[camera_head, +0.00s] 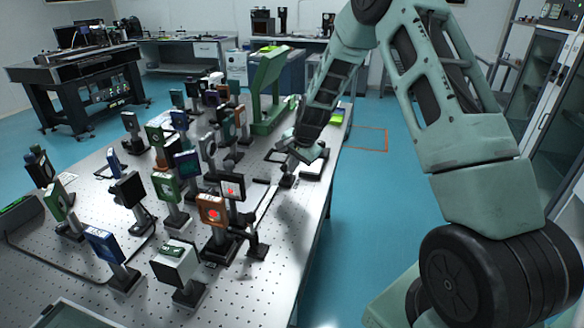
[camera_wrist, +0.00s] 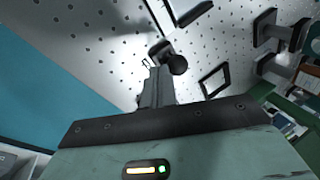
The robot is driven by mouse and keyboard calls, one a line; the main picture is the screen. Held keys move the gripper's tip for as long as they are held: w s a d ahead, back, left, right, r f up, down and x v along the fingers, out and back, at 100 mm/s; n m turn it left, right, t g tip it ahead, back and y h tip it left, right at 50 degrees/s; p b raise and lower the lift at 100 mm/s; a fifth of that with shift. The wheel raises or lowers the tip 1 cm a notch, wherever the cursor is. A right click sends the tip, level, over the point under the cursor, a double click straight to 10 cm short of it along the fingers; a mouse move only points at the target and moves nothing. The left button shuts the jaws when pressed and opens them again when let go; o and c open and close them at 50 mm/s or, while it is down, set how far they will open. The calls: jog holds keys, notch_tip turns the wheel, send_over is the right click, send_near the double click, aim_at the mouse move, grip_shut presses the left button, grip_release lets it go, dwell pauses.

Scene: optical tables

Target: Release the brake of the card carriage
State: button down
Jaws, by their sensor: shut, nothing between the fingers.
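My gripper (camera_head: 288,164) is low over the right edge of the perforated table (camera_head: 180,245), its fingers together and empty. In the wrist view my gripper (camera_wrist: 154,74) points at a small dark block with a round black knob (camera_wrist: 178,65). The fingertips are beside the knob, close to it; I cannot tell whether they touch. A dark rail (camera_wrist: 186,8) runs away from this block. Which part is the carriage brake is unclear.
Several post-mounted optics crowd the table, including an orange-framed one (camera_head: 212,211) with a red spot. A green stand (camera_head: 268,95) rises behind my gripper. A flat black frame (camera_wrist: 214,80) lies right of the knob. Blue floor (camera_head: 360,220) is open beyond the table's right edge.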

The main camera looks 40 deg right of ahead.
jog(key=shift+w+d+r, duration=0.1)
jog(key=shift+d+r, duration=0.05)
jog(key=w+d+m+g+y+p, duration=0.1)
jog(key=w+d+g+y+p, duration=0.2)
jog(key=d+y, duration=0.1)
jog(key=shift+w+d+r+y, duration=0.15)
jog(key=shift+w+d+y, duration=0.25)
jog(key=shift+y, duration=0.1)
dwell(0.9)
jog(key=shift+p, duration=0.3)
jog(key=shift+r+p, duration=0.55)
jog(key=shift+r, duration=0.25)
